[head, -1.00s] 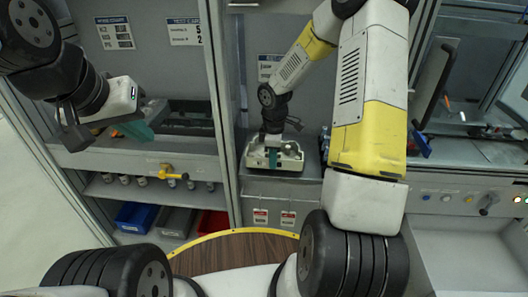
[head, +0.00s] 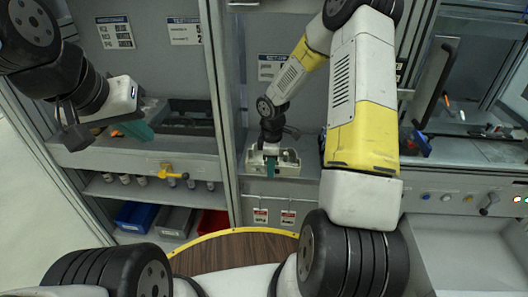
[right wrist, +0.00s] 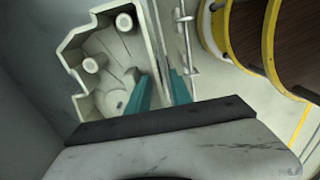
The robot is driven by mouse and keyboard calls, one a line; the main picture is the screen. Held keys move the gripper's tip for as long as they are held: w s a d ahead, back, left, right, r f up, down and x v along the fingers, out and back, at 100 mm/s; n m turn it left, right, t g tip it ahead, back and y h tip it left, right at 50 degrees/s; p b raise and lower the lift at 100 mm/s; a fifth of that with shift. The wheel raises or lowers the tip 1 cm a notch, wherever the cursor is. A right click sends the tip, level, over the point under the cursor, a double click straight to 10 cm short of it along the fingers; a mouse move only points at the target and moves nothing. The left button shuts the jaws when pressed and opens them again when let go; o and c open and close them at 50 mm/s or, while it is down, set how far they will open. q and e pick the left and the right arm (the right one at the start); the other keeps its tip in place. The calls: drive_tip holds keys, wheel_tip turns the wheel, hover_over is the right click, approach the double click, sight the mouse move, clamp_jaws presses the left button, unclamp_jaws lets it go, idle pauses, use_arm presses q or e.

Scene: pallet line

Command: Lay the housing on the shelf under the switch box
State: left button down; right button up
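The housing (head: 288,163) is a cream, open-topped shell at the front of the middle bay. My right gripper (head: 271,163) is shut on one of its walls. In the right wrist view the housing (right wrist: 112,75) shows its hollow inside with round posts, with one teal finger inside the wall and one outside. The grey shelf (head: 262,190) is below the housing; I cannot tell whether they touch. A pale box edge (head: 258,4) at the top of this bay may be the switch box; most is cut off. My left gripper (head: 135,130) is over the left bench; its opening is unclear.
A grey upright post (head: 226,120) separates the middle bay from the left bench. A yellow valve handle (head: 172,175) sticks out below that bench, with blue and red bins (head: 212,224) lower down. A control panel (head: 460,200) is at the right. A round wooden top (head: 235,252) stands in front.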

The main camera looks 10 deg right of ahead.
drive_tip(key=shift+r, duration=0.15)
drive_tip(key=s+r+m+t, duration=0.1)
drive_tip(key=s+r+m, duration=0.3)
drive_tip(key=r, duration=0.9)
drive_tip(key=s+r+m+t, duration=0.2)
drive_tip(key=s+r, duration=0.3)
drive_tip(key=r, duration=0.8)
drive_tip(key=s+r+m+t+y, duration=0.1)
drive_tip(key=s+r+m, duration=0.2)
drive_tip(key=s, duration=0.3)
drive_tip(key=s+r+m+t+y, duration=0.1)
drive_tip(key=s+r+m+t, duration=0.1)
drive_tip(key=s+r+m, duration=0.2)
drive_tip(key=s+m, duration=0.1)
drive_tip(key=s, duration=0.2)
drive_tip(key=shift+a, duration=0.35)
drive_tip(key=shift+d, duration=0.1)
